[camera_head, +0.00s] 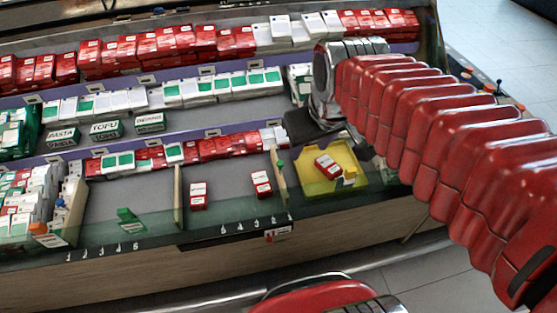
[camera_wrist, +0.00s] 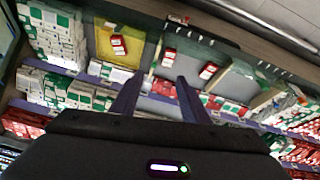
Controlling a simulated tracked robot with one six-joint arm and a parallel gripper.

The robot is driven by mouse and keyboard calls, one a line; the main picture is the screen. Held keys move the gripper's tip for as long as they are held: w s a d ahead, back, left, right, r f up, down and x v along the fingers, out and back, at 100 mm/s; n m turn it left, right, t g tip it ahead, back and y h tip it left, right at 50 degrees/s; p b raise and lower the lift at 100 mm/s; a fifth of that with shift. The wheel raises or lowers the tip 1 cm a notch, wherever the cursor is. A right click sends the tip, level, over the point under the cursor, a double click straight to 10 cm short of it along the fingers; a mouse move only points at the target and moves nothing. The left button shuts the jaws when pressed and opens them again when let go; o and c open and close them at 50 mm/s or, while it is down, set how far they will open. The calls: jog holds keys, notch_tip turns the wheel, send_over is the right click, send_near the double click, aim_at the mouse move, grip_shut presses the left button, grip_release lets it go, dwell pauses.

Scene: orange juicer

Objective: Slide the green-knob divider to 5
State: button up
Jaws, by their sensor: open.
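The green-knob divider (camera_head: 279,180) stands upright on the lowest shelf in the head view, with its small green knob (camera_head: 280,163) at the back end. It is just left of the yellow tray, near the right end of a row of small white marks (camera_head: 255,225) on the front edge; I cannot read the digits surely. My gripper (camera_head: 300,128) is above and behind the divider, apart from it, partly hidden by its own wrist. In the wrist view my gripper (camera_wrist: 160,90) has its two fingers spread, with nothing between them.
A yellow tray (camera_head: 348,181) holds red boxes, right of the divider. Packed rows of boxes (camera_head: 200,150) line the shelf behind. A green box (camera_head: 130,220) lies farther left.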

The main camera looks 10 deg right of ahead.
jog(key=w+f+n+g, duration=0.1)
jog(key=w+f+n, duration=0.1)
jog(key=w, duration=0.6)
jog(key=n+g, duration=0.3)
jog(key=n, duration=0.2)
send_over(280, 163)
notch_tip(280, 163, down, 18)
jog(key=shift+f, duration=0.2)
notch_tip(280, 163, down, 14)
jog(key=shift+r, duration=0.1)
jog(key=shift+c, duration=0.4)
grip_shut()
